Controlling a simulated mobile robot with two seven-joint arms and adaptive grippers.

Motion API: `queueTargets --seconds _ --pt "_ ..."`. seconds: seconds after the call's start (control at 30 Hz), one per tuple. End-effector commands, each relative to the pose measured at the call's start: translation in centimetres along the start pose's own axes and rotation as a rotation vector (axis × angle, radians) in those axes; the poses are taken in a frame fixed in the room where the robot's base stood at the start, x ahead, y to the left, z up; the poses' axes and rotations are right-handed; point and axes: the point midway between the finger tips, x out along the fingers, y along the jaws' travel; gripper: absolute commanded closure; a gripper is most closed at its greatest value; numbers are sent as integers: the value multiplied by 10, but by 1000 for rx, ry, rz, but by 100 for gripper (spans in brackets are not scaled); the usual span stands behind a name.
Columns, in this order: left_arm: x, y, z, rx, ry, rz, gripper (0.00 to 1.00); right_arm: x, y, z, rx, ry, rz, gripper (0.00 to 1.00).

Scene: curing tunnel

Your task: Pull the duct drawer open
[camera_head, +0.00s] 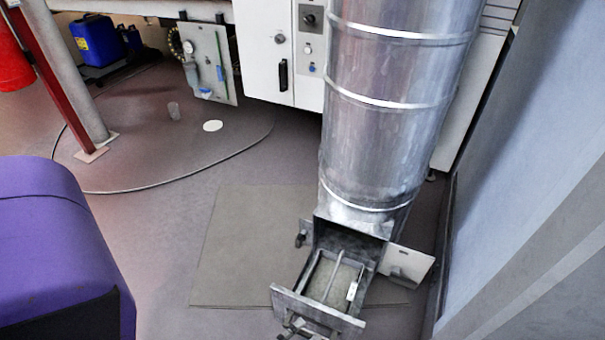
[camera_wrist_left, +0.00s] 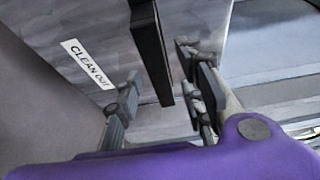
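The duct drawer (camera_head: 318,312) is a grey metal tray at the foot of the round silver duct (camera_head: 385,110). It stands out of the duct, and its inside with a rod and a pale fill shows. In the left wrist view the drawer front (camera_wrist_left: 60,95) carries a "CLEAN OUT" label (camera_wrist_left: 88,64) and a black bar handle (camera_wrist_left: 152,50). My left gripper (camera_wrist_left: 158,68) is open, with its fingers on either side of the handle and gaps visible. In the head view only small dark parts that look like its fingertips (camera_head: 294,326) show near the drawer front. My right gripper is not in view.
A white flap (camera_head: 406,263) sticks out right of the drawer. A white cabinet (camera_head: 265,60) stands behind the duct, and a pale wall (camera_head: 535,150) runs along the right. A flat mat (camera_head: 238,245) lies under the drawer.

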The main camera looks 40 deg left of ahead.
Motion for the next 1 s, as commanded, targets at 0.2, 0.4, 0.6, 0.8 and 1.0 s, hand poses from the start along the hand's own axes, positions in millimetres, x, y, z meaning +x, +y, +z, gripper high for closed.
queueTargets --seconds 0.2,0.4,0.6,0.8,1.0 --pt "-32 1 0 0 -1 6 64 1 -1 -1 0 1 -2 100" --pt "-76 1 0 -1 -2 6 64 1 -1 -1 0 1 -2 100" --pt "-108 1 0 1 -1 5 64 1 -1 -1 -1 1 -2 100" --pt "-121 1 0 1 -1 4 64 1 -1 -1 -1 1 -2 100" --pt "-121 1 0 1 -1 4 64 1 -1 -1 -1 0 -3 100"
